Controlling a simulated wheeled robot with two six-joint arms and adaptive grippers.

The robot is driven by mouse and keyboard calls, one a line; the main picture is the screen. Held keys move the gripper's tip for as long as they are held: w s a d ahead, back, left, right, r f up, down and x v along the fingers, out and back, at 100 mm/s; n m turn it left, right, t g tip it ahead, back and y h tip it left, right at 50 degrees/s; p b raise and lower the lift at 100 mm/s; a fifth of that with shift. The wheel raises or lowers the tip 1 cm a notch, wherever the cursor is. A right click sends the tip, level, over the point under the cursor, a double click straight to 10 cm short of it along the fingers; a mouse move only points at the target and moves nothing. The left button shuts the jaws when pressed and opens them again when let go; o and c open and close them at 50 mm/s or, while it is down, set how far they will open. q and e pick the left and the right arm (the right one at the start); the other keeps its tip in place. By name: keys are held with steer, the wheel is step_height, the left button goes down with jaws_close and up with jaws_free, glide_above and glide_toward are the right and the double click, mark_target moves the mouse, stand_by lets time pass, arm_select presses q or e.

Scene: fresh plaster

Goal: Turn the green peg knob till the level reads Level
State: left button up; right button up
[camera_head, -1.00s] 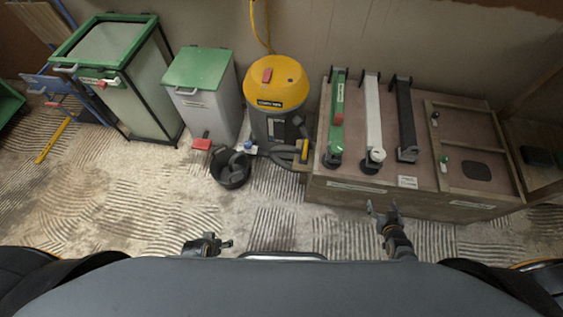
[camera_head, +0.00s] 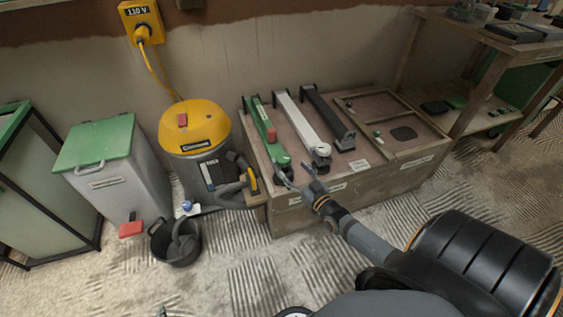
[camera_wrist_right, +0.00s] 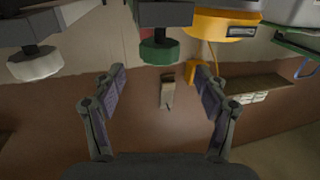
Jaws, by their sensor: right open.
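A green bar (camera_head: 264,125) with a small red part lies on the low wooden bench, and the green knob (camera_head: 281,158) is at its near end. In the right wrist view the green knob (camera_wrist_right: 159,52) hangs under a dark block, ahead of the fingers and apart from them. My right gripper (camera_head: 299,178) is open at the bench's front edge, just short of the green knob. It also shows open and empty in the right wrist view (camera_wrist_right: 160,85). Only a dark tip of my left gripper (camera_head: 162,312) shows at the bottom edge. I cannot read any level.
A white bar (camera_head: 300,122) with a white knob (camera_wrist_right: 35,63) and a black bar (camera_head: 327,115) lie beside the green one on the bench (camera_head: 350,191). A yellow-topped vacuum (camera_head: 195,145) stands close left. A black bucket (camera_head: 176,249) is on the floor.

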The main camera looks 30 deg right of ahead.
mark_target(288, 164)
steer(key=shift+w+b, duration=0.55)
steer(key=shift+w, duration=0.55)
arm_select(q)
steer(key=w+a+r+t+b, duration=0.1)
steer(key=w+r+t, duration=0.4)
steer(key=r, duration=0.4)
steer(key=w+r+t, duration=0.5)
steer(key=w+r, duration=0.1)
steer(key=r, duration=0.4)
arm_select(e)
steer(key=shift+w, duration=0.95)
steer(key=shift+w+b, duration=0.65)
steer(key=shift+w, duration=0.25)
arm_select(q)
steer(key=s+r+m+t, duration=0.1)
steer(key=s+r+t, duration=0.2)
steer(key=r, duration=0.6)
steer(key=s+r+m+t+h+b, duration=0.1)
steer(key=s+r+t, duration=0.1)
steer(key=r+t, duration=0.4)
step_height(288, 164, up, 4)
steer(key=shift+s+d+r+h, duration=0.1)
steer(key=shift+s+d+h, duration=0.05)
steer(key=shift+s+h, duration=0.2)
arm_select(e)
steer(key=shift+w, duration=0.75)
